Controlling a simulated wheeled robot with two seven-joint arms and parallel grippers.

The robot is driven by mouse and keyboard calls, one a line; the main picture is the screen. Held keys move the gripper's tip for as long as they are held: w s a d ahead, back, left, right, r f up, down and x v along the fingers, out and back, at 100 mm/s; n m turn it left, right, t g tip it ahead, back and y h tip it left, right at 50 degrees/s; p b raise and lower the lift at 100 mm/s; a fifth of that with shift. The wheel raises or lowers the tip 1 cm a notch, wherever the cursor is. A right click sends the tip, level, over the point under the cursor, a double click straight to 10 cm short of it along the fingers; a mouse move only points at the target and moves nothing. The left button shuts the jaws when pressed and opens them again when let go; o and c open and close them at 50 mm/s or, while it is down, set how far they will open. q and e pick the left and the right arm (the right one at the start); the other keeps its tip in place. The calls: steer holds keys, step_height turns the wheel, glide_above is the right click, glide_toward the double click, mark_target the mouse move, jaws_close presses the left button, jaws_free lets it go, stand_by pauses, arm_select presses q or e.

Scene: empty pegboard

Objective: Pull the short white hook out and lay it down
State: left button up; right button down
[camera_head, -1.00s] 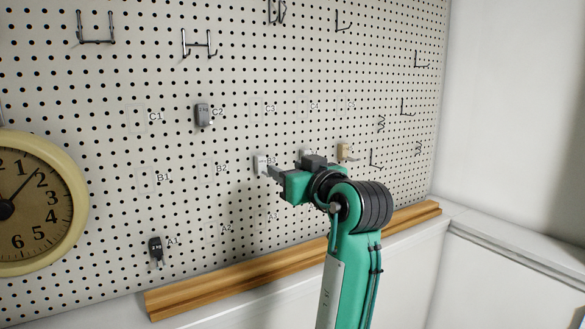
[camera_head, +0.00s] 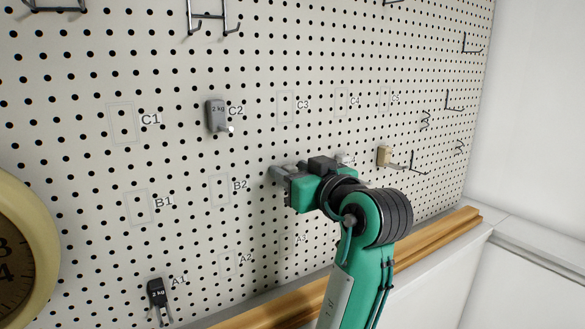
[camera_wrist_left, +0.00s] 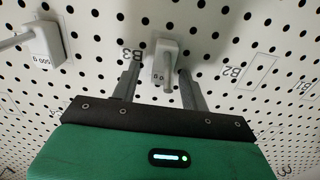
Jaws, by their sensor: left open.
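The short white hook (camera_wrist_left: 165,62) shows in the left wrist view beside the B3 label, still mounted on the pegboard (camera_wrist_left: 215,20). Its peg points out toward my wrist. My left gripper (camera_wrist_left: 160,88) is open, with one finger on each side of the hook. I cannot tell whether either finger touches it. In the head view my left gripper (camera_head: 281,175) is at the board at B3 and covers most or all of the hook there. My right gripper is in neither view.
A hook marked 500 g (camera_wrist_left: 45,42) is beside the gripper. A beige hook (camera_head: 385,157) is to the right, a grey 2 kg hook (camera_head: 217,116) at C2, a black 2 kg hook (camera_head: 157,293) at A1. A wooden ledge (camera_head: 440,240) runs below; a clock (camera_head: 25,245) hangs left.

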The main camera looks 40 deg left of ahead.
arm_select(q)
steer(key=shift+s+d+r, duration=0.1)
steer(key=shift+c, duration=0.3)
jaws_close()
steer(key=c, duration=0.8)
jaws_free()
jaws_close()
steer(key=shift+d, duration=0.15)
steer(key=shift+s+d, duration=0.1)
steer(key=shift+s+d, duration=0.25)
steer(key=shift+d, duration=0.45)
